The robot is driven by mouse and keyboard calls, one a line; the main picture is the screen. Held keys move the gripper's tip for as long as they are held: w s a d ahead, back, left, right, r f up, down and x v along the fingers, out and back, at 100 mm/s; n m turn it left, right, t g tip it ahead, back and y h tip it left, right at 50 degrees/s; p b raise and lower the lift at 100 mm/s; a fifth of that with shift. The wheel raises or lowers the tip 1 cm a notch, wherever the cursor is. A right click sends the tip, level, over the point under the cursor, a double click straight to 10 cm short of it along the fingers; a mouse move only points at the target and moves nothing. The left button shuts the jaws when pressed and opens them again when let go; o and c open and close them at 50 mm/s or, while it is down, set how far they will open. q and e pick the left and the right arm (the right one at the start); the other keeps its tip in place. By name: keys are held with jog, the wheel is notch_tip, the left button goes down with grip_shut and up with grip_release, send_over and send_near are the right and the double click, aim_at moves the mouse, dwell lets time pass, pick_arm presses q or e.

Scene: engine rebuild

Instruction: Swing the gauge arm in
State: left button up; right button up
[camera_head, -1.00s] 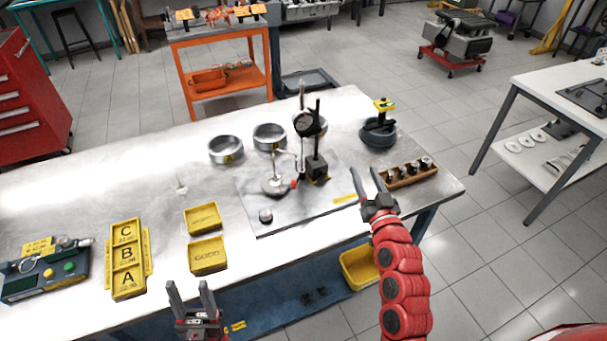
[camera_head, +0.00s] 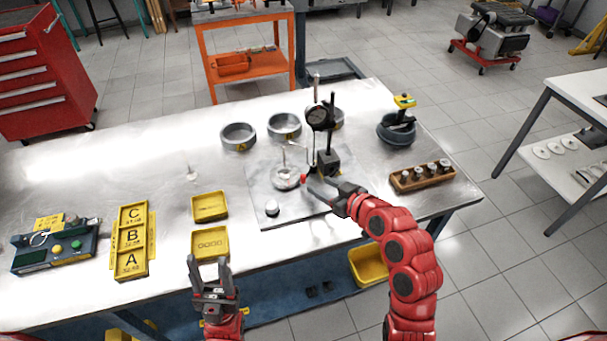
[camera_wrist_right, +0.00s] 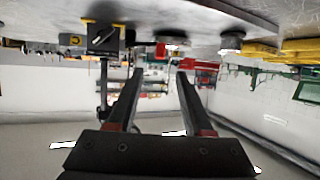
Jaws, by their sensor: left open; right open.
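The gauge stand (camera_head: 328,150) stands upright on a flat grey plate (camera_head: 270,210), with a round black dial gauge (camera_head: 318,116) on its post. A thin gauge arm (camera_head: 297,150) with a red tip (camera_head: 304,179) hangs beside the post over a round metal piece (camera_head: 287,178). My right gripper (camera_head: 318,190) is open and empty over the plate, close to the red tip, with its fingers pointing left. In the right wrist view the open jaws (camera_wrist_right: 158,75) show nothing between them. My left gripper (camera_head: 208,265) is open and empty at the bench's front edge.
Several metal rings (camera_head: 238,136) stand behind the plate. A wooden rack (camera_head: 423,177) of small parts and a dark round pot (camera_head: 396,130) are at the right. Yellow trays (camera_head: 210,206), a lettered A-B-C holder (camera_head: 131,240) and a button box (camera_head: 55,250) are at the left.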

aim_at(304, 176)
jog(key=x, duration=0.9)
jog(key=shift+w+a, duration=0.15)
jog(key=shift+a, duration=0.05)
grip_shut()
dwell(1.1)
